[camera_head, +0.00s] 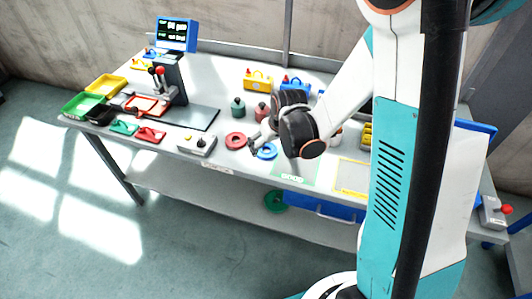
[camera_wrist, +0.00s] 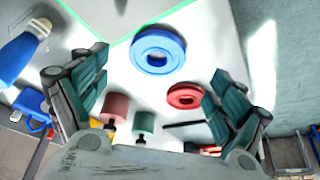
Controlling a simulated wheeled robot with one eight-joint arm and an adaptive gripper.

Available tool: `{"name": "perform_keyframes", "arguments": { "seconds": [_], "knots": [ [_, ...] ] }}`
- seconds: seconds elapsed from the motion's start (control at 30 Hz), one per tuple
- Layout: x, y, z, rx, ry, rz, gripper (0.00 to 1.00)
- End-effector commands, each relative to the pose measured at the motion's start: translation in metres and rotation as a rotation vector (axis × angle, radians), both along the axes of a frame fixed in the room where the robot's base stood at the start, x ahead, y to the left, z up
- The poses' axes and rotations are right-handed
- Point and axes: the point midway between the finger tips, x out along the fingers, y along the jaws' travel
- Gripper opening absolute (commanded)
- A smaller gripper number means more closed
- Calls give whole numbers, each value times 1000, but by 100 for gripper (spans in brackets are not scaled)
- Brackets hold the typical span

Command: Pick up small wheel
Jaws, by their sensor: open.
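A blue wheel (camera_head: 267,153) lies flat near the front edge of the workbench. It also shows in the wrist view (camera_wrist: 158,66), at the upper middle between my fingers. A red wheel (camera_head: 235,140) lies to its left; in the wrist view it (camera_wrist: 185,103) is near the right finger. A green wheel (camera_head: 276,201) is below the bench top. My gripper (camera_wrist: 161,76) is open and empty, above the bench by the blue and red wheels. In the head view my wrist partly hides the fingers.
Green (camera_head: 238,107) and red (camera_head: 262,112) weights stand behind the wheels. A grey button box (camera_head: 197,145) is to the left. A lever stand (camera_head: 172,80), screen (camera_head: 177,34) and trays (camera_head: 106,86) are farther left. A blue bottle (camera_wrist: 14,60) is at the wrist view's left.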

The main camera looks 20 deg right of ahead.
Motion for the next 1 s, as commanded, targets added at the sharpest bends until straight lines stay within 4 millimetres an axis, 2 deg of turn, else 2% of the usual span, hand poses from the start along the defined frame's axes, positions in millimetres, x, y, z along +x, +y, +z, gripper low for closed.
{"name": "perform_keyframes", "arguments": {
  "seconds": [0.17,0.5,0.73,0.77,1.0],
  "knots": [
    [4,0,-8,0,0,0,90],
    [23,0,-48,0,0,1,90],
    [24,1,-48,0,0,1,90],
    [24,0,-48,0,0,0,85],
    [24,0,-48,0,0,1,31]
  ]
}}
